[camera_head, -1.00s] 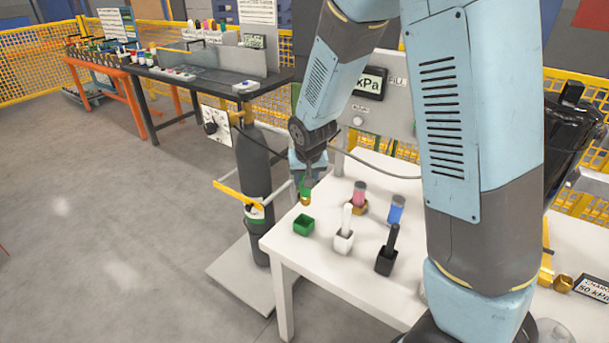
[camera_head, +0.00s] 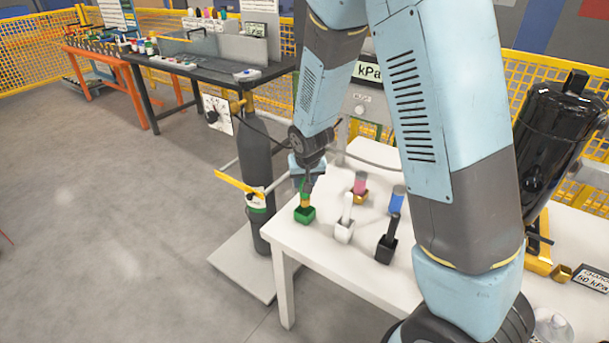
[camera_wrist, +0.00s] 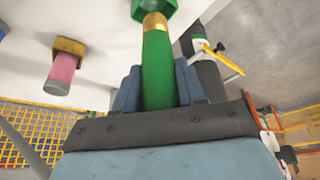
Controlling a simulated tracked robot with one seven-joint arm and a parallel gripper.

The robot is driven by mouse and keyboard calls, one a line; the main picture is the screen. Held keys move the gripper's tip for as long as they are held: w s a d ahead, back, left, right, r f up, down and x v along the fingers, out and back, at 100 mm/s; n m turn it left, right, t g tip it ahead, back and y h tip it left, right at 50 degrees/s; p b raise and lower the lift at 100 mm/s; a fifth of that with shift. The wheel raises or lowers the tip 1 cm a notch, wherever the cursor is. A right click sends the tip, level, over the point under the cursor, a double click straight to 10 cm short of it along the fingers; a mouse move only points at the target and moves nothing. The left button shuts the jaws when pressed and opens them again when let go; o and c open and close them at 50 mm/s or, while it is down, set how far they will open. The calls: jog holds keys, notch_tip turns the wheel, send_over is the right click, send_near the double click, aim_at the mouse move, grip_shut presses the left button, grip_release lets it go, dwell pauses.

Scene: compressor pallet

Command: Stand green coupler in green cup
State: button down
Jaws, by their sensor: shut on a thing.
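The green coupler (camera_head: 304,200) is a green rod with a brass-coloured band at its lower end. In the wrist view the coupler (camera_wrist: 157,65) stands between the fingers of my gripper (camera_wrist: 157,85), which is shut on it. The green cup (camera_head: 304,215) is on the near left corner of the white table. The coupler is upright over the cup, its brass end at the cup's opening. The cup also shows in the wrist view (camera_wrist: 153,9), at the top edge, right at the banded end. How deep the end sits is hidden.
A white cup with a white rod (camera_head: 345,228) and a black cup with a black rod (camera_head: 387,243) stand to the right. Behind are a pink piece in a brass cup (camera_head: 360,187) and a blue piece (camera_head: 396,201). A dark gas cylinder (camera_head: 257,160) stands left of the table.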

aim_at(305, 195)
jog(key=shift+f, duration=2.45)
jog(key=shift+f, duration=0.55)
jog(key=c, duration=0.6)
grip_release()
jog(key=shift+v, duration=6.85)
